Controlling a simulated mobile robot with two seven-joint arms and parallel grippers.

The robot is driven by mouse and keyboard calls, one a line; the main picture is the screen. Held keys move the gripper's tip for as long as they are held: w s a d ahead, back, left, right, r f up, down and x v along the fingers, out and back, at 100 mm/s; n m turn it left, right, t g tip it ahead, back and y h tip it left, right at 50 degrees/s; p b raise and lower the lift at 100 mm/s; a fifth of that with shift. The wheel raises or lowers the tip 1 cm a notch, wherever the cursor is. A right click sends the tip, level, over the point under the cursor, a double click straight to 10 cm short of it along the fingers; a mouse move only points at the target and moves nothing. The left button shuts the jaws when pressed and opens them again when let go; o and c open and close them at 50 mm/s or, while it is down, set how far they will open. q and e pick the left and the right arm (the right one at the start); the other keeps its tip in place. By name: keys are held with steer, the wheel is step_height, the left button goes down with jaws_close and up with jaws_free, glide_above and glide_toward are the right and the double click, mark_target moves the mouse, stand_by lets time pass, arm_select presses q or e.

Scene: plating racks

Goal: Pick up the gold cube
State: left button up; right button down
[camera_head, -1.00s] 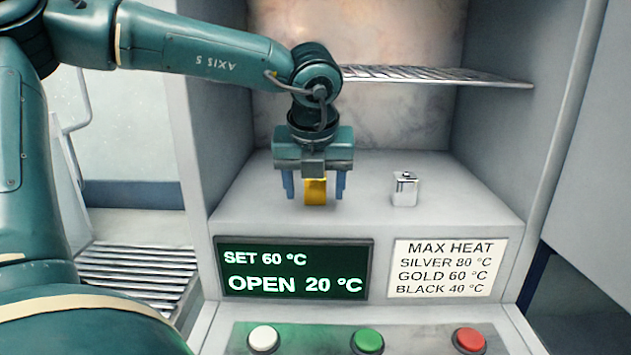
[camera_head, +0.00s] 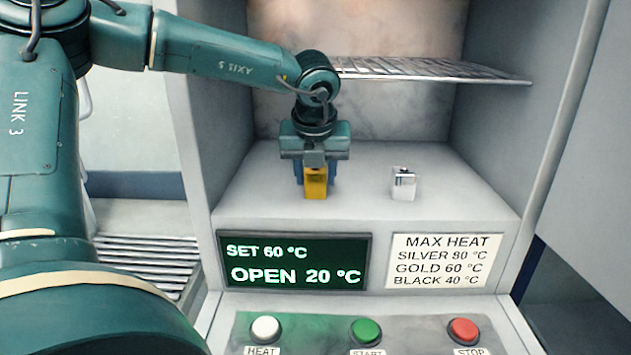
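The gold cube (camera_head: 316,183) stands on the floor of the open grey chamber, left of centre. My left gripper (camera_head: 315,186) points straight down over it, with its blue fingers pressed against the cube's left and right sides. The cube appears to rest on the chamber floor. My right gripper is not in view.
A silver cube (camera_head: 403,184) stands to the right on the same floor. A wire shelf (camera_head: 430,70) is above. Below are a green display (camera_head: 293,262) reading OPEN 20 °C, a MAX HEAT label (camera_head: 442,261), and HEAT (camera_head: 265,329), START (camera_head: 365,331) and STOP (camera_head: 463,331) buttons.

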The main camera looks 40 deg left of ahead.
arm_select(q)
jaws_close()
steer(key=shift+r, duration=0.1)
stand_by(0.3)
